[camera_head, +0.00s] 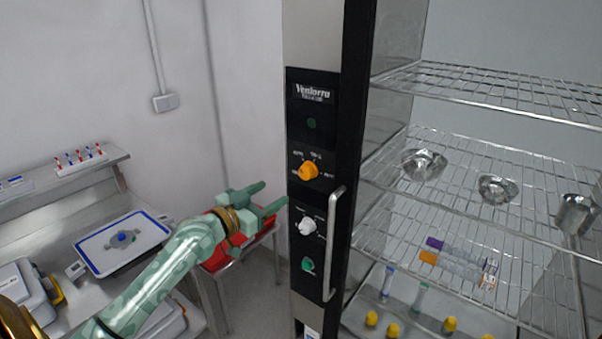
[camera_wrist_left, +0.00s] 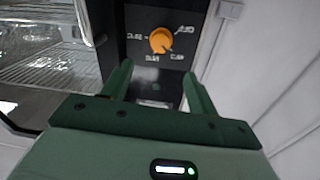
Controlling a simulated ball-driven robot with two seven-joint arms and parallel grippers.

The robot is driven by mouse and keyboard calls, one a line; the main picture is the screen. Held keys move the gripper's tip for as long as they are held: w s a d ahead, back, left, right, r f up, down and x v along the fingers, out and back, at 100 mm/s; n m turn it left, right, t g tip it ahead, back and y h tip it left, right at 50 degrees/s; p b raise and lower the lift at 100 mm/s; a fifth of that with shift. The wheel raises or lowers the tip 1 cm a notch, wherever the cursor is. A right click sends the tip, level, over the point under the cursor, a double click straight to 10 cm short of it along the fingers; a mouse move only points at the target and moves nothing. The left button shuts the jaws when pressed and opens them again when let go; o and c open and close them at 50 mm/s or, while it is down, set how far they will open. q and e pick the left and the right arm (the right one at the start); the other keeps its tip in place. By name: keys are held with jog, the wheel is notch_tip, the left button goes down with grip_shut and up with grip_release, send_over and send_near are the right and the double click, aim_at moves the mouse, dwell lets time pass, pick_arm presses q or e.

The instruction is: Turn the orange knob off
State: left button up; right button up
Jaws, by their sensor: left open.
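The orange knob (camera_head: 308,171) sits on the black control panel (camera_head: 311,110) of the tall cabinet, with markings around it. In the left wrist view the orange knob (camera_wrist_left: 160,40) shows ahead of the fingertips, between their lines, with its pointer tilted toward the lower right. My left gripper (camera_head: 262,199) is open and empty, to the left of the panel and a little below the knob. In the left wrist view its two fingers (camera_wrist_left: 158,80) stand apart and do not touch the knob. My right gripper is not seen.
A white knob (camera_head: 307,226) and a green button (camera_head: 307,264) sit lower on the panel. A vertical metal handle (camera_head: 331,243) stands to its right. Wire shelves (camera_head: 470,185) hold metal bowls and tubes. A red tray (camera_head: 222,255) on a stand lies below my left gripper.

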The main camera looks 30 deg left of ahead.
aim_at(303, 174)
pick_arm(q)
jog(key=w, duration=0.3)
jog(key=w+d, duration=0.1)
jog(key=w, duration=0.7)
jog(key=shift+w+d+f, duration=0.1)
jog(key=shift+w+d, duration=0.05)
jog(key=shift+d, duration=0.15)
jog(key=shift+w+f, duration=0.1)
jog(key=shift+w, duration=0.45)
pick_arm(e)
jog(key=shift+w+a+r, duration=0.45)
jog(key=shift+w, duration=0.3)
pick_arm(q)
jog(key=shift+c, duration=0.3)
jog(key=shift+s, duration=0.1)
jog(key=c, duration=0.9)
jog(key=shift+c, duration=0.2)
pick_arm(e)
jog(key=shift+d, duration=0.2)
